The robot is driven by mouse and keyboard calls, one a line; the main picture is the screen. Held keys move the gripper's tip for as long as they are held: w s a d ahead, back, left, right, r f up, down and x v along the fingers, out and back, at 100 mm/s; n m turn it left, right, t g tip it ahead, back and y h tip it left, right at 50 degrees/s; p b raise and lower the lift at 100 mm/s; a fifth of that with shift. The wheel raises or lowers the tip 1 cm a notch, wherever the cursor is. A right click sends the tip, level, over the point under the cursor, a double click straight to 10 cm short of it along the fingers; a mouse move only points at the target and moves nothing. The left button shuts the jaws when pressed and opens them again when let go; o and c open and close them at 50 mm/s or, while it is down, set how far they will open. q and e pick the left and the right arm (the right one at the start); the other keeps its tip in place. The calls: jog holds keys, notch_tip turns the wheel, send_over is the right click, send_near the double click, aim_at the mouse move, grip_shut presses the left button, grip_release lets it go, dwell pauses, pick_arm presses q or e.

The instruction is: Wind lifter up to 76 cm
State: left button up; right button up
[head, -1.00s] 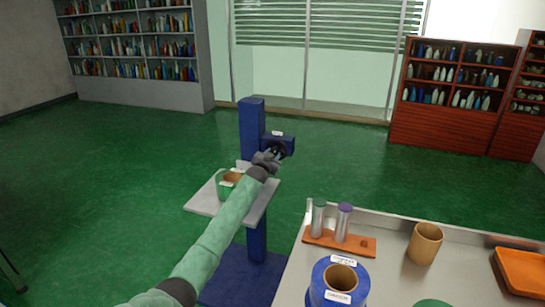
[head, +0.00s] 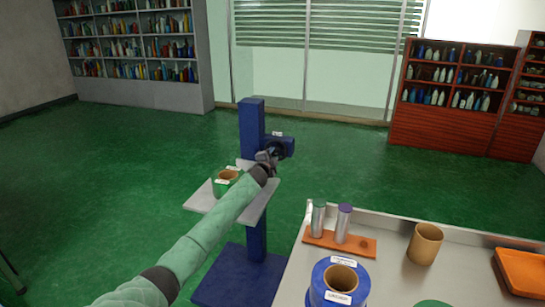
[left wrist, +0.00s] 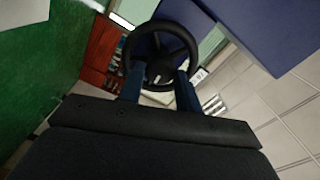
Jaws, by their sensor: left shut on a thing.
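The lifter has an upright blue column (head: 252,121) on a flat blue base (head: 240,277). A pale platform (head: 201,199) sticks out from the column, and a green and brown roll-like container (head: 227,181) stands on it. A blue box (head: 288,146) on the column's right side carries a dark handwheel (left wrist: 189,34), whose round black rim shows well in the left wrist view. My left gripper (head: 270,155) is at this wheel, shut on it; its two blue fingers (left wrist: 160,85) reach the lower rim. The gripper partly hides the wheel in the head view. My right gripper is not in view.
A metal table (head: 395,258) at the lower right holds a blue ring-shaped spool (head: 323,292), an orange stand (head: 335,243) with two cylinders, a brown tube (head: 425,243) and an orange tray (head: 522,272). Green floor (head: 120,190) is clear around the lifter's left side.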

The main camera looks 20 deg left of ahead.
pick_arm(q)
jog(key=shift+f+m, duration=0.15)
jog(key=shift+m, duration=0.45)
jog(key=o, duration=1)
jog(key=shift+c, duration=0.2)
